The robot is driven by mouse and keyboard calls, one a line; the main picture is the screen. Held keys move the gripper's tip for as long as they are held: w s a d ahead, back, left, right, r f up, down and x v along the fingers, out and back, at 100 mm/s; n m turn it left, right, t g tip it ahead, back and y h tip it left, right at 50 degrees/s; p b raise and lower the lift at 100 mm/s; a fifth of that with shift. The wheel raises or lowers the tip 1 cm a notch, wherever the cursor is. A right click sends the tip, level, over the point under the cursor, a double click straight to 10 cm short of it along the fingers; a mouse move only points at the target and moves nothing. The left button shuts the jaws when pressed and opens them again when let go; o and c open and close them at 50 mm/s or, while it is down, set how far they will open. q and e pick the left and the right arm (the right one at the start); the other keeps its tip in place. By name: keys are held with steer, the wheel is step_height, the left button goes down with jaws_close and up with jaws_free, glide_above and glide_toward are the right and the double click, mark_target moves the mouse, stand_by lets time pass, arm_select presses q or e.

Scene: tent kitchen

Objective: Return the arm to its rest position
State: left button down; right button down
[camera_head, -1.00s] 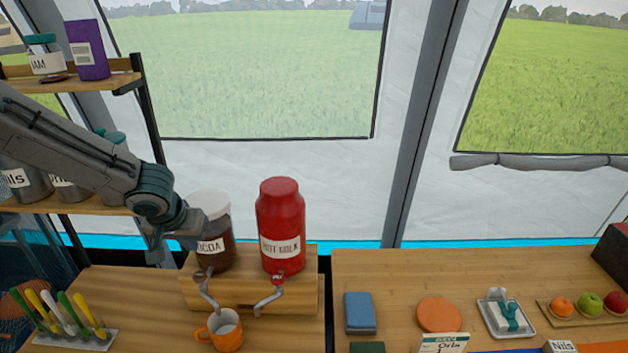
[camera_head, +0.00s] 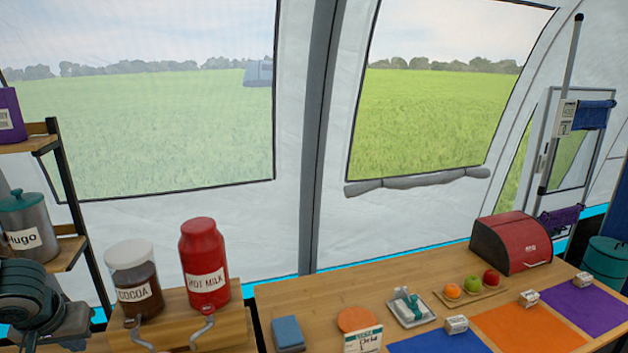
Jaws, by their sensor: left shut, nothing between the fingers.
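My left arm comes in at the lower left corner. My left gripper (camera_head: 72,324) is low there, left of the cocoa jar (camera_head: 135,280) and apart from it. It is shut and empty; its lower part is cut off by the frame edge. The cocoa jar has a white lid and a metal tap. It stands on a wooden stand beside the red hot milk container (camera_head: 205,265). My right gripper is not in view.
A shelf with a canister labelled Hugo (camera_head: 28,228) stands at the left, behind my arm. The table at right holds a blue block (camera_head: 288,334), a small tray of fruit (camera_head: 472,290), coloured mats and a red bread box (camera_head: 510,243).

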arm_select(q)
steer(key=s+f+m, duration=0.1)
steer(key=s+f, duration=0.3)
steer(key=f, duration=0.1)
steer(key=s+f+m+h, duration=0.1)
steer(key=s+f, duration=0.3)
steer(key=f, duration=0.1)
steer(key=s+f+m, duration=0.2)
steer(key=s+f, duration=0.1)
steer(key=f, duration=0.3)
steer(key=shift+s+d, duration=0.25)
steer(key=shift+s, duration=0.15)
steer(key=s+d+f, duration=0.4)
steer(key=s+d, duration=0.2)
steer(key=d, duration=0.2)
steer(key=s+d+f, duration=0.4)
steer(key=s+d, duration=0.2)
steer(key=d, duration=0.1)
step_height(320, 180, down, 28)
steer(key=a+g, duration=0.2)
steer(key=s+a+f+g, duration=0.1)
steer(key=s+f, duration=1.7)
steer(key=f, duration=0.3)
steer(key=shift+s+a+f, duration=0.25)
steer(key=shift+s+f, duration=0.15)
